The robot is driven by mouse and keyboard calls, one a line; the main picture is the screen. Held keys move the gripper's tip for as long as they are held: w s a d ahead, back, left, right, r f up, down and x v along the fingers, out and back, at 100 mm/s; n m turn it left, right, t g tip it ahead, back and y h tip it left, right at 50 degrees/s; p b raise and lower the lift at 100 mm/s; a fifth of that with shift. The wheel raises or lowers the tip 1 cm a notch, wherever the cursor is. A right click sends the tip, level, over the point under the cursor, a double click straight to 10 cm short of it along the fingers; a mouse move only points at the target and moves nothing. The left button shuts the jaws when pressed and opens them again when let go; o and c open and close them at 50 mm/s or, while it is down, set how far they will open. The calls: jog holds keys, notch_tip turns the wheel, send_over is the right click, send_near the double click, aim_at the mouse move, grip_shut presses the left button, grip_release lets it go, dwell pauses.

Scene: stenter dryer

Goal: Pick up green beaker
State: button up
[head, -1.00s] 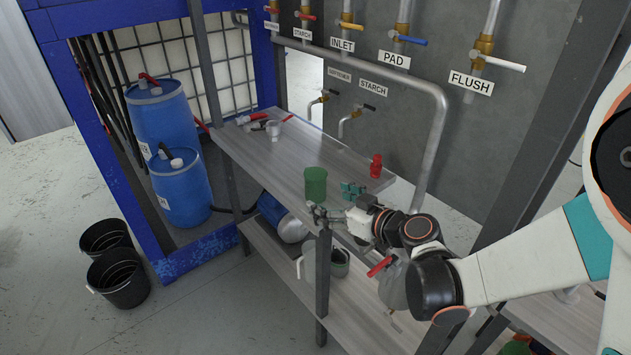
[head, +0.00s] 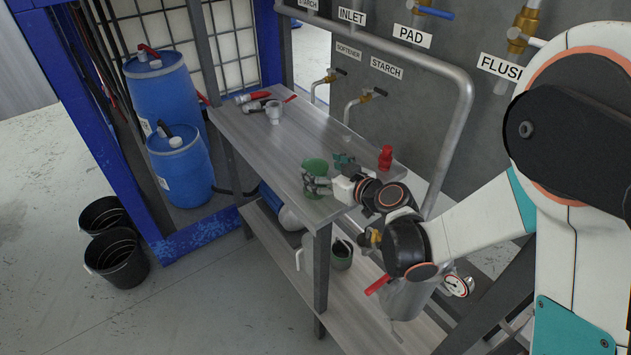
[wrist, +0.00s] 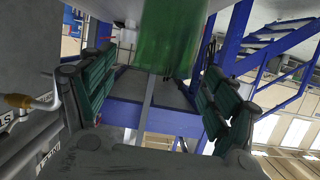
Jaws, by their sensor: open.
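The green beaker (head: 315,168) stands upright on the grey upper shelf of the bench (head: 262,160), near its front edge. My gripper (head: 317,185) is in front of the beaker in the head view and hides part of it. In the wrist view the beaker (wrist: 172,38) fills the top middle, between the two green-padded fingers of my open gripper (wrist: 155,90). The fingers show a gap to the beaker on both sides there. I cannot tell how deep the beaker sits between them.
A dark green fitting (head: 344,162) and a red fitting (head: 385,157) stand just right of the beaker. A white fitting (head: 274,112) and red-handled tools (head: 252,97) lie at the far left end.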

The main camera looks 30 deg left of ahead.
aim_at(308, 163)
jog(key=x, duration=0.3)
jog(key=shift+w+a+f, duration=0.1)
jog(key=shift+a+f, duration=0.15)
jog(key=c, duration=1.2)
jog(key=shift+r, duration=0.15)
